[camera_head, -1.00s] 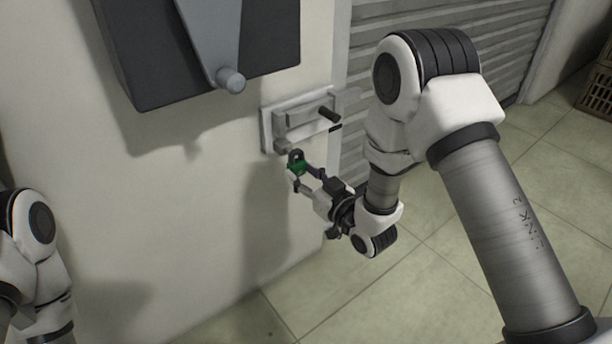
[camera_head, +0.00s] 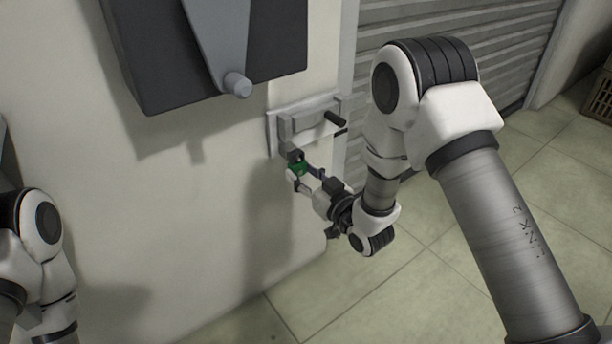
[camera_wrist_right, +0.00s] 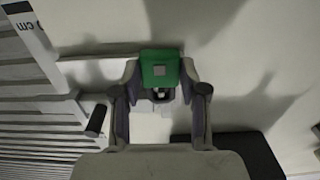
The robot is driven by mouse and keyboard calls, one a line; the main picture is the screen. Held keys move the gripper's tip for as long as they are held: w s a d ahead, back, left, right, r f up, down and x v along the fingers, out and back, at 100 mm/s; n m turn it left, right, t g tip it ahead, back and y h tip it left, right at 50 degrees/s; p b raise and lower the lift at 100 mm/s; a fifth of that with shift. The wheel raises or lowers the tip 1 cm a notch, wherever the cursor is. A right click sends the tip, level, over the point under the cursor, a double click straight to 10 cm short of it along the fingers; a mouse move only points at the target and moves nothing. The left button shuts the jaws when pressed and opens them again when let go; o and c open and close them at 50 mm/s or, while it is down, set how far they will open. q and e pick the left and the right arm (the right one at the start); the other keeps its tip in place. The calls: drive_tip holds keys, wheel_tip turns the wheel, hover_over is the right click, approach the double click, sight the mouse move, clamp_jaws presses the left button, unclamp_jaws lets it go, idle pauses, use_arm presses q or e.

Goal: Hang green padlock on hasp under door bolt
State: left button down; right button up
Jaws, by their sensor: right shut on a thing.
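The green padlock (camera_head: 301,168) is held between the fingertips of my right gripper (camera_head: 304,173), which is shut on it. Its dark shackle points up and overlaps the small hasp (camera_head: 290,149) under the door bolt (camera_head: 303,119). I cannot tell whether the shackle is through the hasp or just in front of it. In the right wrist view the green padlock body (camera_wrist_right: 160,66) sits between the two fingers of the right gripper (camera_wrist_right: 160,82); the shackle is mostly hidden. My left arm shows at the left edge, but its gripper is out of view.
The bolt's dark handle (camera_head: 335,118) sticks out above and right of the padlock. A dark wall box (camera_head: 160,70) with a grey lever (camera_head: 215,45) overhangs at upper left. A ribbed shutter (camera_head: 430,25) is at right.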

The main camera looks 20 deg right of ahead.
drive_tip(key=shift+w+a, duration=0.15)
drive_tip(key=shift+w, duration=0.15)
drive_tip(key=shift+f, duration=0.45)
idle(0.6)
drive_tip(key=o, duration=1.4)
drive_tip(key=shift+c, duration=0.2)
drive_tip(key=v, duration=1.2)
